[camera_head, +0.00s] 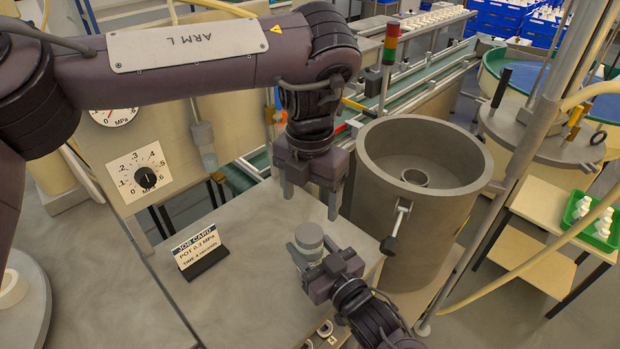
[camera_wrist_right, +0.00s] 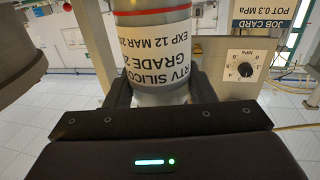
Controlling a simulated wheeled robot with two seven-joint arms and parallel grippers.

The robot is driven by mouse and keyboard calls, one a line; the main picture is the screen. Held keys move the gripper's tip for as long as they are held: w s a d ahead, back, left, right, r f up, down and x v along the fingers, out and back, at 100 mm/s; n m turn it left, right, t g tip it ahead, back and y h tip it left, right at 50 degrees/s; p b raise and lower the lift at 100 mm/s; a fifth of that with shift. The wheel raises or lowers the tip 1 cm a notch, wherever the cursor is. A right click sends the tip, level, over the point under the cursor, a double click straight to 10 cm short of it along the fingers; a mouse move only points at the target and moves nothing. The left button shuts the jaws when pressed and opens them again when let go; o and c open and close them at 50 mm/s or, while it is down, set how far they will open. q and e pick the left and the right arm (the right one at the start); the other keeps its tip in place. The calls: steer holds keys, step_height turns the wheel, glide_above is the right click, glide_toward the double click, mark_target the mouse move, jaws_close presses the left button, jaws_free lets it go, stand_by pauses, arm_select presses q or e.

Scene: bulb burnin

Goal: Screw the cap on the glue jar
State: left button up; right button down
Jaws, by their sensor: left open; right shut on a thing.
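The glue jar (camera_head: 308,249) stands upright at the front of the grey table, with a round grey-green top (camera_head: 309,233). I cannot tell whether that top is the cap seated on the jar or how tight it is. My right gripper (camera_head: 328,268) is shut on the jar from the lower right. In the right wrist view the jar's white label (camera_wrist_right: 152,45) shows between the fingers, with the jar's top cut off by the frame. My left gripper (camera_head: 310,204) points down, open and empty, above and slightly behind the jar, apart from it.
A job card (camera_head: 197,248) stands on the table left of the jar. A large open grey pot (camera_head: 405,195) with a clamp handle (camera_head: 397,228) stands close on the right. A gauge panel (camera_head: 141,175) rises behind at left. Bare table (camera_head: 240,300) lies front left.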

mark_target(317, 257)
arm_select(q)
step_height(317, 257, up, 4)
steer(key=shift+r, duration=0.1)
arm_select(e)
steer(key=c, duration=0.6)
jaws_free()
steer(key=shift+o, duration=0.2)
steer(key=b+v, duration=0.1)
steer(key=v, duration=0.6)
steer(key=shift+f, duration=0.15)
arm_select(q)
steer(key=shift+f, duration=0.75)
arm_select(e)
steer(key=shift+s+d, duration=0.25)
steer(key=shift+s, duration=0.05)
